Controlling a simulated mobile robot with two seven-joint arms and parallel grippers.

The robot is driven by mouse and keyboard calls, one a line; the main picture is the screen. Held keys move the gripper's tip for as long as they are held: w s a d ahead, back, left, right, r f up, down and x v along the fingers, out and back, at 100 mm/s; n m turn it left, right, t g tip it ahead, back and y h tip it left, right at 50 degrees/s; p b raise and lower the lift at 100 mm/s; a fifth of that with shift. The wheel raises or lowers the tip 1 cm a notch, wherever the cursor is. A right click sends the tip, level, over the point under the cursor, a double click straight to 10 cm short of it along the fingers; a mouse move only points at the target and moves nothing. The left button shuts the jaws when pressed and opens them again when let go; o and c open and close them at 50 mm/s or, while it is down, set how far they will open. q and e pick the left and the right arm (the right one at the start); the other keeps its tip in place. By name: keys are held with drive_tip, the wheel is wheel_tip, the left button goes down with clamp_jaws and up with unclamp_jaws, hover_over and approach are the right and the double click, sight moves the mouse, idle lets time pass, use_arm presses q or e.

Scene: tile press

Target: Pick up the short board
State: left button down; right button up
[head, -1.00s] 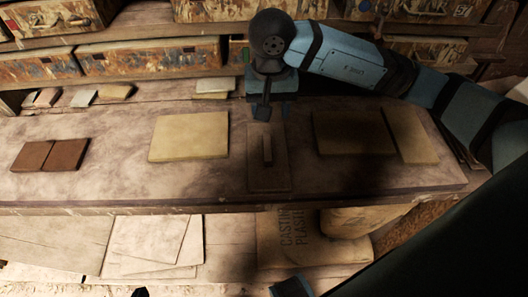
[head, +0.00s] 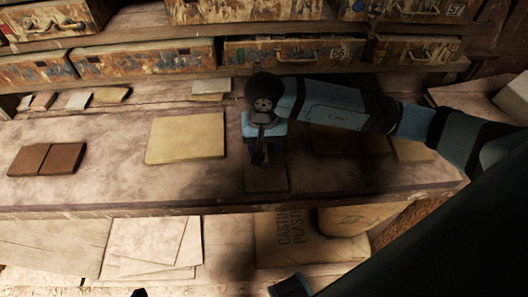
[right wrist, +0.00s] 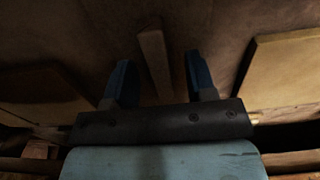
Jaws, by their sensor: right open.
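The short board (head: 267,182) lies flat near the front of the bench, with a raised grip bar in its middle. My right gripper (head: 260,154) is above it and hides its rear part and most of the bar in the head view. In the right wrist view the grip bar (right wrist: 154,62) stands between the two parted blue fingers of my right gripper (right wrist: 159,75). Gaps show on both sides of the bar. Whether the fingertips reach down beside it is hard to judge.
A pale slab (head: 185,138) lies left of the short board, with two brown tiles (head: 47,159) further left. A shaded slab (head: 350,140) and narrow pale board (head: 413,150) lie right, partly under my arm. Drawers (head: 145,58) line the back. Bare bench separates these pieces.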

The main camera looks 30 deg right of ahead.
clamp_jaws()
drive_tip(key=shift+r, duration=0.15)
